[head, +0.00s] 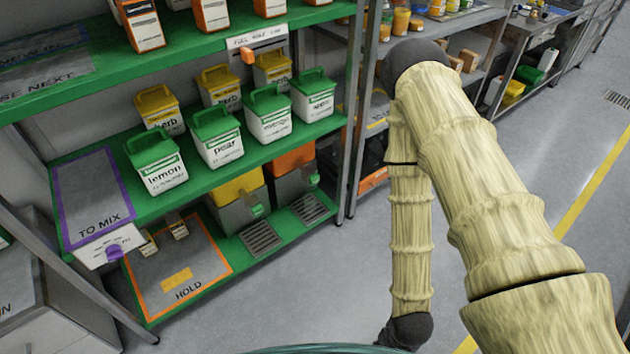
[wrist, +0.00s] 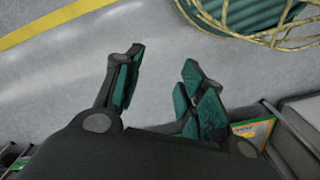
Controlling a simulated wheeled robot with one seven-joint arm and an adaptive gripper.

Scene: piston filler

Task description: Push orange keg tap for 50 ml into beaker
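The orange-topped keg (head: 293,165) stands on the lowest green shelf in the head view, right of a yellow-topped keg (head: 236,188). A small green tap (head: 313,180) shows at its front right, above a slotted drip grate (head: 309,208). I see no beaker that I can make out. My gripper (wrist: 162,84) shows in the wrist view, with its green-padded fingers apart and nothing between them. It hangs over bare floor, away from the keg. In the head view the gripper itself is out of frame; only my arm shows.
White tubs with green and yellow lids (head: 212,135) fill the middle shelf above the kegs. A grey metal post (head: 350,120) stands right of the kegs. An orange-bordered HOLD mat (head: 205,265) lies on the left of the lowest shelf. Grey floor (head: 320,285) in front is clear.

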